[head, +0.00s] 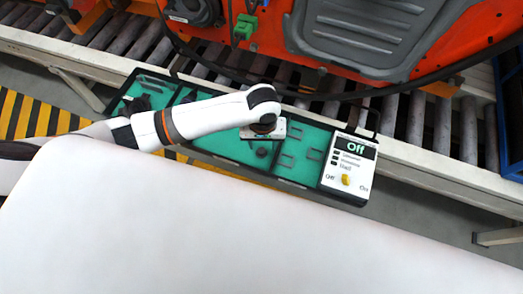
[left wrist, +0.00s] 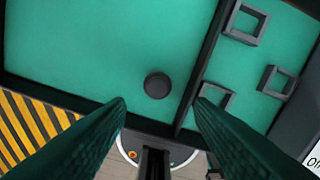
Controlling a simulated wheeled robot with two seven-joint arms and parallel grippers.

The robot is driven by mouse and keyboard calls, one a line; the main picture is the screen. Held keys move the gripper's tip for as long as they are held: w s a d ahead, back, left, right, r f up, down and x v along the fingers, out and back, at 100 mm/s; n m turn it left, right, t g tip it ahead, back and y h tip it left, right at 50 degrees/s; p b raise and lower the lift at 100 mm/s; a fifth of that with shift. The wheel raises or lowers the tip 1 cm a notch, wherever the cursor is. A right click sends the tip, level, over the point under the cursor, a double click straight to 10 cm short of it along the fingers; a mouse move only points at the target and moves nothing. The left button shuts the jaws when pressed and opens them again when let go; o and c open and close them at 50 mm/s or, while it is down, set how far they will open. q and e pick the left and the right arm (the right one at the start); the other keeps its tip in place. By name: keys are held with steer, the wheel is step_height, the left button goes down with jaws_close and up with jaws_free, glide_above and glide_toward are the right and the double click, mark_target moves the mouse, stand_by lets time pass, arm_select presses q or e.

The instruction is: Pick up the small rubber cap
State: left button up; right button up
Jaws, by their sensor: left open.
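The small rubber cap (left wrist: 157,85) is a dark round piece lying on the teal tray floor (left wrist: 95,50). In the left wrist view it sits just beyond and between my fingertips, close to a dark divider. It also shows in the head view as a small dark disc (head: 262,152) just below my left wrist. My left gripper (left wrist: 160,104) is open and empty, with its two green fingers spread on either side of the cap's line. In the head view the fingers are hidden under the wrist. My right gripper is not in view.
Square dark holders (left wrist: 246,23) stand in the compartment right of the divider. A control box (head: 348,165) reading "Off", with a yellow knob, stands at the tray's right end. An orange car body (head: 400,40) is above the rollers. A large white surface fills the foreground.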

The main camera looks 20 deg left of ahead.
mark_target(261, 151)
arm_select(q)
steer(key=shift+w+a+f, duration=0.15)
steer(key=shift+f, duration=1.2)
steer(key=shift+w+a+f, duration=0.1)
steer(key=shift+f, duration=1.25)
jaws_close()
